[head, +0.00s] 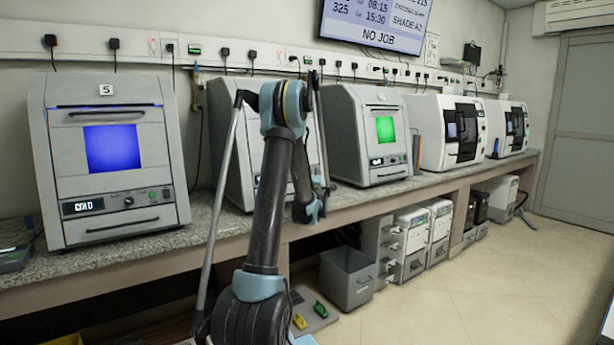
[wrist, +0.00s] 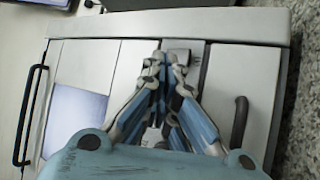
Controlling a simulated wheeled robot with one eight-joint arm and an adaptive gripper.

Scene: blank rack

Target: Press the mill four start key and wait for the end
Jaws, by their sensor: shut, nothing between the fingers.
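The mill (head: 228,125) behind my arm is mostly hidden in the head view; its number, window and keys do not show there. In the wrist view a mill front (wrist: 235,75) fills the picture, turned sideways, with a pale lilac window (wrist: 75,115) at left and a dark handle on each side. My gripper (wrist: 167,60) is shut and empty, its fingertips over the strip between window and right handle, near a small grey part (wrist: 180,56). The fingers cover the keys, so I cannot tell whether they touch one.
Mill 5 (head: 107,160) at left has a blue window. Another mill (head: 368,135) to the right has a green window. White machines (head: 447,130) stand farther along the bench. A wall screen (head: 376,22) reads NO JOB. A grey bin (head: 347,280) stands below; floor at right is clear.

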